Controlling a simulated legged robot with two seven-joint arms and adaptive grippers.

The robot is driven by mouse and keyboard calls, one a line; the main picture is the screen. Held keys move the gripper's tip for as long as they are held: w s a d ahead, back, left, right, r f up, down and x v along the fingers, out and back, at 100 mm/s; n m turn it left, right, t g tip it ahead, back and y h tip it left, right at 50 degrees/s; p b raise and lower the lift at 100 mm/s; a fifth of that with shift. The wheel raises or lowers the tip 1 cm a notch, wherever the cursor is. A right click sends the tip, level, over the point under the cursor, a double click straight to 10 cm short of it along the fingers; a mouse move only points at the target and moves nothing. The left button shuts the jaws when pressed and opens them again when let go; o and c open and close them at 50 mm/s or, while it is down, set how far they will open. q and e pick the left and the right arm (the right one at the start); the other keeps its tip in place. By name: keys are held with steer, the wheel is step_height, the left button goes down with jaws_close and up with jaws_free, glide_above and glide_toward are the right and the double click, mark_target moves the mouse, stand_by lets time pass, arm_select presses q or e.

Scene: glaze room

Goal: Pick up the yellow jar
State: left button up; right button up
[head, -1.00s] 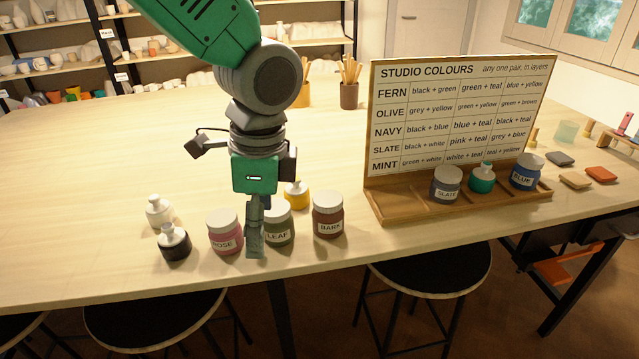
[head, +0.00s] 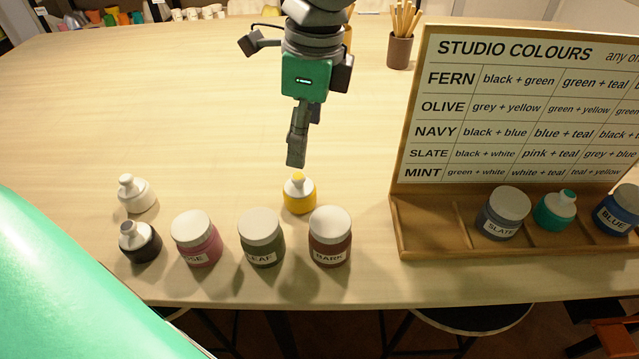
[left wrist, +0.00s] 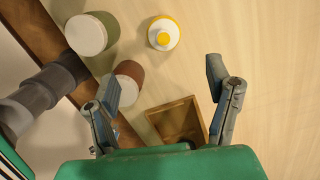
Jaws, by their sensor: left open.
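The yellow jar (head: 299,199) is a small bottle with a yellow body, white shoulder and yellow cap. It stands upright on the table behind the BARK and LEAF jars. In the left wrist view the yellow jar (left wrist: 163,36) shows from above, beyond the fingertips and between their lines. My left gripper (head: 297,161) hangs above the table with its fingers pointing down, just above the jar in the head view. In the left wrist view my left gripper (left wrist: 161,82) has its fingers spread, with nothing held between them. My right gripper is not in view.
The BARK jar (head: 330,240), LEAF jar (head: 262,243) and ROSE jar (head: 197,243) stand along the front edge. Black (head: 139,246) and white (head: 135,196) bottles stand left. A wooden rack (head: 425,240) with a colour chart (head: 500,110) stands right.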

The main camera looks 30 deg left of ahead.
mark_target(305, 181)
arm_select(q)
steer(key=a+f, duration=0.3)
steer(key=shift+f, duration=0.1)
steer(key=f, duration=0.1)
steer(key=d+f+b, duration=0.1)
steer(key=f, duration=0.1)
steer(key=d+f, duration=0.1)
steer(key=f, duration=0.1)
steer(key=shift+d, duration=0.15)
steer(key=shift+w+d+f, duration=0.15)
steer(key=shift+d+f, duration=0.05)
steer(key=shift+a+f+b, duration=0.15)
steer(key=shift+f+b, duration=0.15)
steer(key=a+f, duration=0.1)
steer(key=f, duration=0.1)
steer(key=a+f, duration=0.1)
steer(key=f, duration=0.1)
steer(key=shift+a+b, duration=0.1)
steer(key=shift+b, duration=0.3)
steer(key=shift+f, duration=0.3)
steer(key=shift+d, duration=0.45)
steer(key=c, duration=1.5)
steer(key=shift+a, duration=0.15)
steer(key=shift+c, duration=0.2)
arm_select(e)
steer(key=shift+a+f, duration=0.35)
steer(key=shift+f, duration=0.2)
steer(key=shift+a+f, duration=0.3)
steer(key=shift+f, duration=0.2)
